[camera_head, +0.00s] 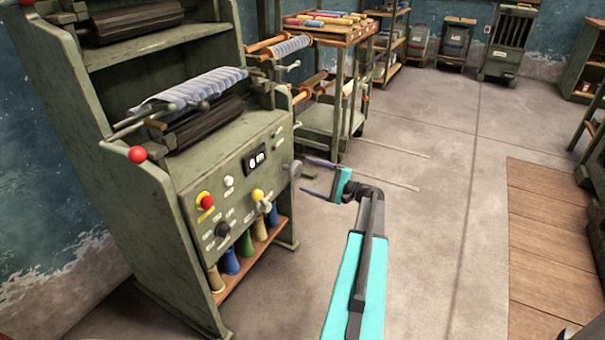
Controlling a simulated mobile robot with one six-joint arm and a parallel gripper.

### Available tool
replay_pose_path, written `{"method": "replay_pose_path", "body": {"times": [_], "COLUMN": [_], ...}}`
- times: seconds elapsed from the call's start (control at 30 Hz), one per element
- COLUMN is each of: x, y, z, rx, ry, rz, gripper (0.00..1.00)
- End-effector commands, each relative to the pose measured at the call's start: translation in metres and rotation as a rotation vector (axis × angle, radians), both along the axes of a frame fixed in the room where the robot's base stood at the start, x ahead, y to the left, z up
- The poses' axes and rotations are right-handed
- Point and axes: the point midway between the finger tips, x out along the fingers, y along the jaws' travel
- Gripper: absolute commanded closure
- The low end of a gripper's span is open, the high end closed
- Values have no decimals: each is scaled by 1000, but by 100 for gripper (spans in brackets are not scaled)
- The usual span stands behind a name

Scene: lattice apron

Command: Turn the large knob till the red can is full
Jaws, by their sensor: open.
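A green machine (130,120) stands at the left. Its sloped panel has a dark round knob (222,229) low down and a yellow-topped lever (257,195). A grey knob or crank (295,169) sticks out at the panel's right edge. I cannot tell for sure which is the large knob. My gripper (304,174) is open and empty, its two purple fingers pointing left at the grey knob. The fingertips look close to it, one above and one below; contact cannot be told. I see no red can.
Coloured cones (247,243) stand on a shelf below. The floor (450,200) at right is mostly clear.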

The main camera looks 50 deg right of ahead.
Motion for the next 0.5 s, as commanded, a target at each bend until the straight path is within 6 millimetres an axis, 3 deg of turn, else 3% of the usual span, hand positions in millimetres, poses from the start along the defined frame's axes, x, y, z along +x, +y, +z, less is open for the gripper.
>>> {"method": "replay_pose_path", "body": {"times": [0.3, 0.5], "x": [-51, -74], "y": [-13, -19], "z": [1, 0], "rx": [0, 0], "ry": [0, 0], "rz": [-2, -1], "gripper": [18, 18]}}
